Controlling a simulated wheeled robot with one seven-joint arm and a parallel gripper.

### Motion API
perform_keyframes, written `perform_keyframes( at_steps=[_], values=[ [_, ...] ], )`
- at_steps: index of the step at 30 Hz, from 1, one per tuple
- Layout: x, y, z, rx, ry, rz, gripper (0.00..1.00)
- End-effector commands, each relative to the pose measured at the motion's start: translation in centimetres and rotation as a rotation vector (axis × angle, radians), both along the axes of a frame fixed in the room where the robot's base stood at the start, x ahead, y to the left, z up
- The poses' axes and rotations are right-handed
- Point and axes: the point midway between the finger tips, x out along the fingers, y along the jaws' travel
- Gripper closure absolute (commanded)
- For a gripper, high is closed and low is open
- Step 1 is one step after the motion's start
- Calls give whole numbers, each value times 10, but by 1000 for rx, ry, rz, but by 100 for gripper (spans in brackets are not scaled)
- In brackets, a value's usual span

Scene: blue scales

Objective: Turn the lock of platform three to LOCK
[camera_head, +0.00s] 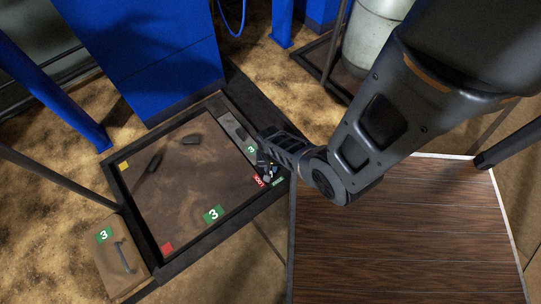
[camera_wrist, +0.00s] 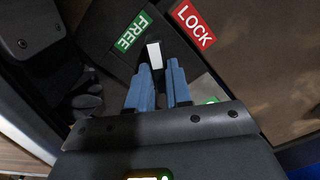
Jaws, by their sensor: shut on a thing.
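Platform three (camera_head: 185,215) is a dark-framed square with a brown top and green "3" labels, left of centre in the head view. Its lock sits at the right corner, by a red LOCK label (camera_head: 259,182) and a green FREE label (camera_head: 278,182). In the wrist view, the lock's white tab (camera_wrist: 154,54) shows at the blue fingertips of my gripper (camera_wrist: 160,68), which is shut on it. The tab lies between the FREE label (camera_wrist: 131,31) on the left and the LOCK label (camera_wrist: 194,24) on the right. The fingers hide the rest of the lock.
A blue cabinet (camera_head: 150,50) stands behind the platform. A small box (camera_head: 120,262) with a "3" label and a handle is at lower left. A wooden surface (camera_head: 400,240) lies at right. A metal tank (camera_head: 370,40) stands at the back.

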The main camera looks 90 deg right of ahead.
Motion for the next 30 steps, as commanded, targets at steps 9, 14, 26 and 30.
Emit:
perform_keyframes(
  at_steps=[9,14,26,30],
  values=[
    [0,0,1,2,1,-301,100],
    [0,1,1,1,1,-453,100],
    [0,1,0,2,1,-791,100],
    [0,1,0,2,1,-874,100]
  ],
)
